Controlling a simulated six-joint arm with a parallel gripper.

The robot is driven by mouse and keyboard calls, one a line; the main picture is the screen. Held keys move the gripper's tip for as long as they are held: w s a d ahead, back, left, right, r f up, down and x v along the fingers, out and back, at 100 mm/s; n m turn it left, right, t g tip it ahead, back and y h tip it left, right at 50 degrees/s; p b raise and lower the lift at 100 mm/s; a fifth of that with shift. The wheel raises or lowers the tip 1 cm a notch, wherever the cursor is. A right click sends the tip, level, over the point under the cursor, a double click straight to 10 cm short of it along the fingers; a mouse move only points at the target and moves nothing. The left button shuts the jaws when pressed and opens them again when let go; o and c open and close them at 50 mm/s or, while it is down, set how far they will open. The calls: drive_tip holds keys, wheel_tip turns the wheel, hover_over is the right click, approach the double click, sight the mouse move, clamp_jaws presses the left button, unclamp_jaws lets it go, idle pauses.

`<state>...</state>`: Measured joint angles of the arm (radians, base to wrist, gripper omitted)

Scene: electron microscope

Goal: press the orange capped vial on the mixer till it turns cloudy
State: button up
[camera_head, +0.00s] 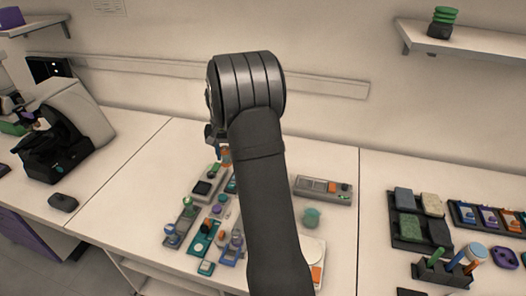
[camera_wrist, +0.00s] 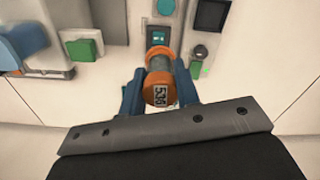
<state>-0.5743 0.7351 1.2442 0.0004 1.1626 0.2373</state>
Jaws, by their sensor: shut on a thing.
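The orange capped vial (camera_wrist: 158,88) is between the two blue fingers of my gripper (camera_wrist: 158,95) in the wrist view. A greyish body and another orange band show beyond the cap. My gripper is shut on it. In the head view, my arm hides most of my gripper (camera_head: 220,140), and a bit of orange shows beneath it. Beyond the vial in the wrist view is a grey device with a teal round button (camera_wrist: 165,6) and a dark square (camera_wrist: 210,15). I cannot tell which device is the mixer, or whether the vial touches one.
Several small devices and vials crowd the table below my gripper, including a grey device with a dark pad (camera_head: 203,187). A microscope (camera_head: 70,130) stands at left.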

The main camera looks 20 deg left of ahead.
drive_tip(key=s+a+f+n, duration=0.2)
drive_tip(key=s+a+f, duration=0.2)
drive_tip(key=a, duration=0.5)
drive_tip(key=shift+s+f, duration=0.1)
drive_tip(key=shift+f, duration=2.65)
drive_tip(key=shift+f, duration=0.75)
drive_tip(key=shift+r, duration=0.1)
idle(0.7)
wheel_tip(320, 180, up, 7)
idle(1.0)
idle(0.4)
